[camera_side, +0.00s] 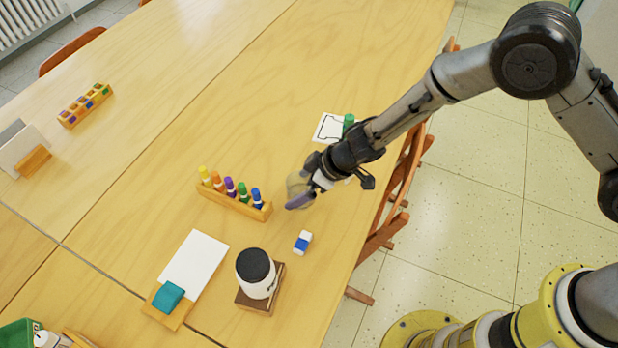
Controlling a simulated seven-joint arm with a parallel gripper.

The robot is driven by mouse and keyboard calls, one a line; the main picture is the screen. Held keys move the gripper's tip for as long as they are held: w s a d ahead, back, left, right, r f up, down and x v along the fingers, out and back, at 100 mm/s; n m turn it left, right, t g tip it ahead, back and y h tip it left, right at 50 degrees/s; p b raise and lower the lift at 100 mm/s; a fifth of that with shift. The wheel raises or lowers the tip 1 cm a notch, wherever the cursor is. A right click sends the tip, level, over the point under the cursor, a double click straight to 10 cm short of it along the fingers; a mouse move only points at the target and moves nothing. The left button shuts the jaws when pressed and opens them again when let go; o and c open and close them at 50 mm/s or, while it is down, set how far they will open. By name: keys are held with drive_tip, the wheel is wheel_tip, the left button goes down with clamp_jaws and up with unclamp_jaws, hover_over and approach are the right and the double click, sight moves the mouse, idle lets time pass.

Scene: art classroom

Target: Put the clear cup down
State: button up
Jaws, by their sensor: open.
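My gripper (308,191) is low over the wooden table, to the right of the marker rack. Its jaws are open. A small see-through, greyish shape (296,184) shows at the fingers and looks like the clear cup. It is partly hidden by the gripper, and I cannot tell whether it stands on the table or touches the fingers.
A wooden rack (232,200) of coloured markers stands just left of my gripper. A blue and white eraser (303,242) and a black-lidded white jar (258,278) on a brown block lie below. A drawn card (329,128) and a green object (348,121) lie above. Upper middle table is clear.

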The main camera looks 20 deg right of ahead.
drive_tip(key=v, duration=1.2)
drive_tip(key=shift+w+r, duration=0.1)
drive_tip(key=shift+r, duration=0.1)
drive_tip(key=w+d+r+m+t+h, duration=0.2)
drive_tip(key=w+d+r+m+t, duration=0.15)
drive_tip(key=d+r, duration=0.8)
drive_tip(key=s+d+r+m+t+h, duration=0.1)
drive_tip(key=s+d+r+m+h, duration=0.2)
drive_tip(key=d, duration=0.4)
drive_tip(key=s+d+r+h, duration=0.1)
drive_tip(key=s+d+r, duration=0.2)
drive_tip(key=d+r, duration=0.25)
drive_tip(key=s+d+m+g+h, duration=0.1)
drive_tip(key=s+d+m+g, duration=0.15)
drive_tip(key=s+d, duration=0.75)
drive_tip(key=s+a+f+m+y, duration=0.1)
drive_tip(key=s+a, duration=0.2)
drive_tip(key=s, duration=0.9)
drive_tip(key=shift+s+a+g+y, duration=0.3)
drive_tip(key=shift+y, duration=0.1)
